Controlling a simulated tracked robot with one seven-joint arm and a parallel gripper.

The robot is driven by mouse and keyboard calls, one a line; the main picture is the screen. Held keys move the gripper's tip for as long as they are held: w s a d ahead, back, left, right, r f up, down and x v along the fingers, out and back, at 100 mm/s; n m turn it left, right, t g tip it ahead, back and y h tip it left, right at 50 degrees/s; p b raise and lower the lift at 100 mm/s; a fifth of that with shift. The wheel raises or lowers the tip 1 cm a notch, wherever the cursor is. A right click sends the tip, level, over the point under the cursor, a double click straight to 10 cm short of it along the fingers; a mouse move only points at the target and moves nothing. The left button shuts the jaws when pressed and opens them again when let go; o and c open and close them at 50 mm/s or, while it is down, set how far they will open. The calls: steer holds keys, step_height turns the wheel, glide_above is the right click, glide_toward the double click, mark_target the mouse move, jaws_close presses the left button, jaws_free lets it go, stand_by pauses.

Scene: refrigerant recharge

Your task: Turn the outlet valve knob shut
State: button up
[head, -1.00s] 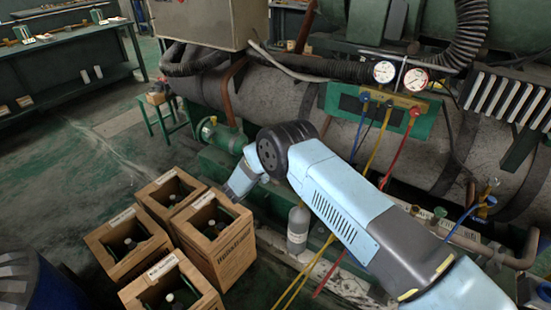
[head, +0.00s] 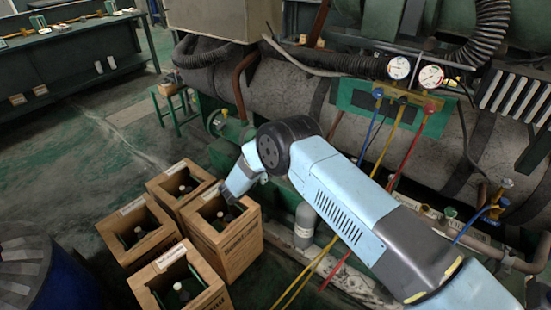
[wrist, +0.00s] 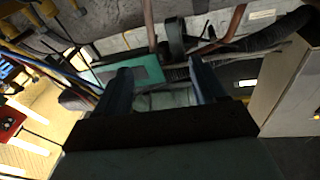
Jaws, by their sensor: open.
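No knob is plainly marked as the outlet valve. A valve with a blue handle (head: 494,209) sits on the pipe at the right of the head view. Small blue, dark and red knobs (head: 430,106) sit on the gauge manifold below two round gauges. My gripper (wrist: 160,82) shows in the wrist view with its two fingers spread and nothing between them. In the head view my arm bends down to the left, its end near the open boxes and well apart from the manifold and the blue-handled valve. The fingertips are hard to make out there.
Several open wooden boxes (head: 236,247) with bottles stand on the floor at lower left. A blue drum (head: 60,275) is at the left edge. Hoses (head: 405,150) hang from the manifold, passing behind my arm. A large grey tank (head: 275,88) lies behind.

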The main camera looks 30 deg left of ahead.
steer(key=shift+s+a, duration=0.1)
steer(key=shift+s, duration=0.2)
steer(key=w+d+f+n+g+y, duration=0.2)
steer(key=w+d+f+n+y, duration=0.75)
steer(key=w+y, duration=0.35)
steer(key=shift+n+y, duration=0.55)
steer(key=shift+y, duration=0.35)
steer(key=x, duration=0.9)
steer(key=r+x, duration=0.1)
steer(key=x, duration=0.3)
steer(key=shift+w+a+r, duration=0.1)
steer(key=shift+a, duration=0.3)
steer(key=c, duration=0.9)
steer(key=shift+c, duration=0.2)
